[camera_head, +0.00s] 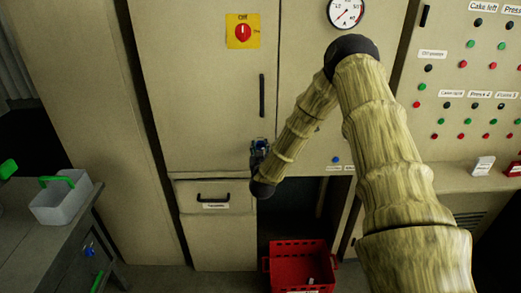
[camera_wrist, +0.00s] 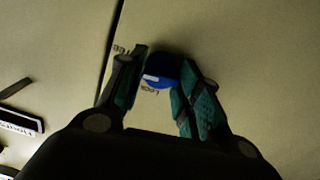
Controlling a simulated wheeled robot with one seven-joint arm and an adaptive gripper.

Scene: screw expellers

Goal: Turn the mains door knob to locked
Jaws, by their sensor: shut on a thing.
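A blue round knob (camera_wrist: 160,70) with a white pointer mark sits on the beige cabinet face in the wrist view, close to a door seam. Small lettering, partly hidden, stands beside and below it. My gripper (camera_wrist: 158,85) is shut on the knob, with one finger on each side. In the head view my gripper (camera_head: 258,149) is at the lower right of the cabinet door (camera_head: 190,90) with the red switch, and it largely hides the knob there. The exact angle of the pointer is hard to read.
The red switch (camera_head: 243,32) on a yellow plate reads Off. A black door handle (camera_head: 262,95) is above my gripper, and a drawer handle (camera_head: 213,198) is below left. Another blue knob (camera_head: 335,159) is to the right. A red crate (camera_head: 270,268) stands below.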

